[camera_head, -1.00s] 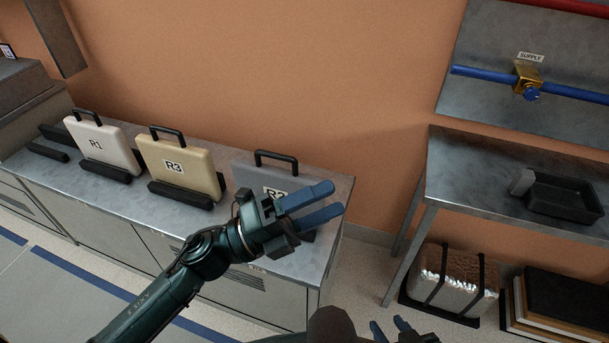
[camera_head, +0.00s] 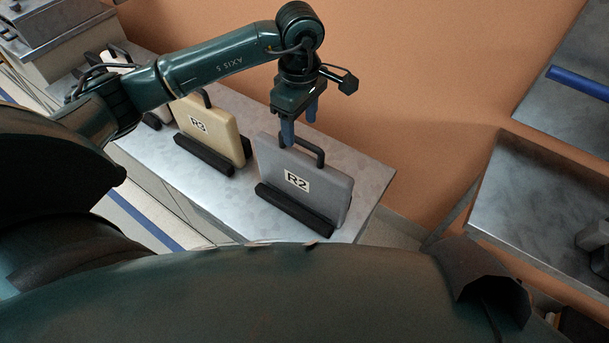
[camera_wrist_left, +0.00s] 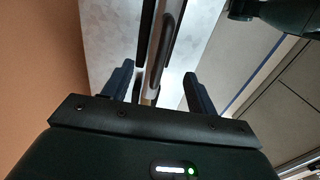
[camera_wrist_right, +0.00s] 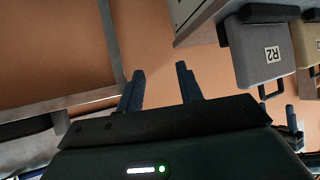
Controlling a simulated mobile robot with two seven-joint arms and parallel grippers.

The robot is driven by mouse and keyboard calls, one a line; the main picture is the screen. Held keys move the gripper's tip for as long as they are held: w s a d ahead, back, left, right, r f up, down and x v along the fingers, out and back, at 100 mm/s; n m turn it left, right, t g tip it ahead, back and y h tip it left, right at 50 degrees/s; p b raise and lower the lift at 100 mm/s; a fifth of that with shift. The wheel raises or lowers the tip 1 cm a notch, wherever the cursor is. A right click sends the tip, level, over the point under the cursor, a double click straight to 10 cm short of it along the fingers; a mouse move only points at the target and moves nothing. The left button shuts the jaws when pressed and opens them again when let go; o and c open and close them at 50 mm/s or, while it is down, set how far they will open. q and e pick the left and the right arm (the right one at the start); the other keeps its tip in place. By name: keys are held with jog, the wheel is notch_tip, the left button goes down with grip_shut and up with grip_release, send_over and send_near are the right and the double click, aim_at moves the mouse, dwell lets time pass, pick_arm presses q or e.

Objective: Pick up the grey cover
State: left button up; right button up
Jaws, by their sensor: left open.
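The grey cover (camera_head: 328,196) labelled R2 stands upright in a black holder (camera_head: 292,210) on the metal bench, with a black loop handle (camera_head: 318,154) on top. It also shows in the right wrist view (camera_wrist_right: 245,62). My left gripper (camera_head: 300,122) points down at the handle, fingers apart. In the left wrist view, the handle (camera_wrist_left: 156,70) and the cover's edge lie between the two open fingers (camera_wrist_left: 158,88), with a gap on each side. My right gripper (camera_wrist_right: 160,85) is open and empty in its wrist view, away from the cover.
The tan cover (camera_head: 222,135) labelled R3 stands left of the grey one, with a pale cover behind my left arm. Bare bench (camera_head: 372,178) lies right of the grey cover. A second metal table (camera_head: 520,205) stands at the right, below a blue pipe (camera_head: 578,84).

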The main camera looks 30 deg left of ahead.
aim_at(301, 155)
pick_arm(q)
notch_tip(301, 155, down, 9)
jog(key=shift+r+p, duration=0.1)
jog(key=shift+p, duration=0.8)
jog(key=shift+c, duration=0.4)
grip_shut()
jog(key=shift+r, duration=0.1)
dwell(0.4)
